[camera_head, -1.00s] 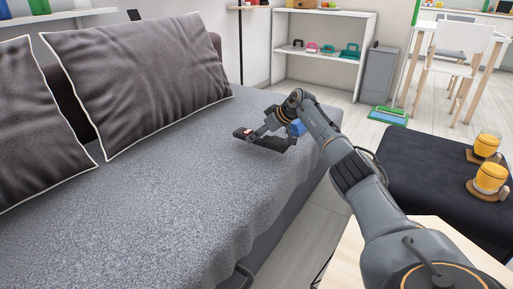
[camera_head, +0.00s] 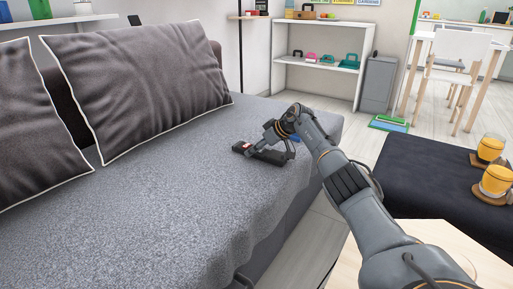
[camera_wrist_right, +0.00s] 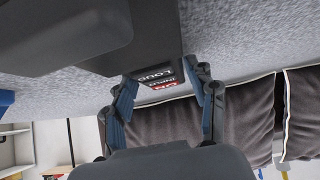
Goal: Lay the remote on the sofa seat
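The remote (camera_head: 266,154) is a dark, flat bar with a small red and white label near its left end. It is at the sofa seat's surface, near the front edge of the grey sofa seat (camera_head: 170,190); whether it fully touches the cloth is hard to tell. My right gripper (camera_head: 268,145) is over the remote with its fingers around it. My left gripper is not in view.
Dark cushions (camera_head: 140,80) lean along the sofa's back. A dark ottoman (camera_head: 420,175) with yellow-filled glasses (camera_head: 496,180) stands at the right. The seat's near part is bare.

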